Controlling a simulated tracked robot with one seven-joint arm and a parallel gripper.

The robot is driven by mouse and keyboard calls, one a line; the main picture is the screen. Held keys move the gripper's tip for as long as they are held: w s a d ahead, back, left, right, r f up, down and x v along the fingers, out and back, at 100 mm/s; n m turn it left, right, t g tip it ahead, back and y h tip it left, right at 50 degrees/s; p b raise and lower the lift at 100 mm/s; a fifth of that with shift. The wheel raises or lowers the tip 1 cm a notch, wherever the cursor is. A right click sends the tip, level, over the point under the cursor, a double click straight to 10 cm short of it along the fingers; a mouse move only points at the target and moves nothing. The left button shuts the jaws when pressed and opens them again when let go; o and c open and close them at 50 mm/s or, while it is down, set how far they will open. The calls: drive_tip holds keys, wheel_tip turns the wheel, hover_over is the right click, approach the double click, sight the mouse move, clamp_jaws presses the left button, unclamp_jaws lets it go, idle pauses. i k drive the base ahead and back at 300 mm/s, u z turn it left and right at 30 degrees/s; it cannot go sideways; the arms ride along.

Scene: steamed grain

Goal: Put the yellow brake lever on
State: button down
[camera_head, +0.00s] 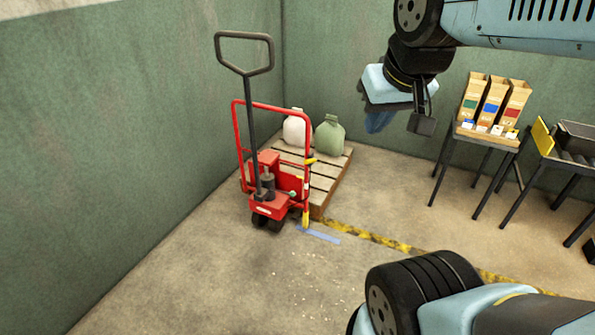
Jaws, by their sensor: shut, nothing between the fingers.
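A red pallet truck (268,205) with a tall black handle (247,80) stands left of centre, in front of a wooden pallet. A small yellow piece (310,160) sticks out sideways from the right post of its red frame. Another yellow piece (305,218) points down at the foot of that post, close to the floor. I cannot tell for sure which one is the brake lever. My gripper (422,124) hangs in the air at upper right, well to the right of the truck and apart from it. It is shut and empty.
The pallet (322,190) carries a white sack (294,128) and a green sack (329,134). A stand with boxes (494,104) and a roller table (572,160) are at right. A yellow-black floor stripe (375,237) runs rightward from the truck. The front floor has scattered grains.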

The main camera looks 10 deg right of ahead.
sight(314, 160)
drive_tip(key=z, duration=0.15)
drive_tip(key=i, duration=0.9)
drive_tip(key=u, duration=0.05)
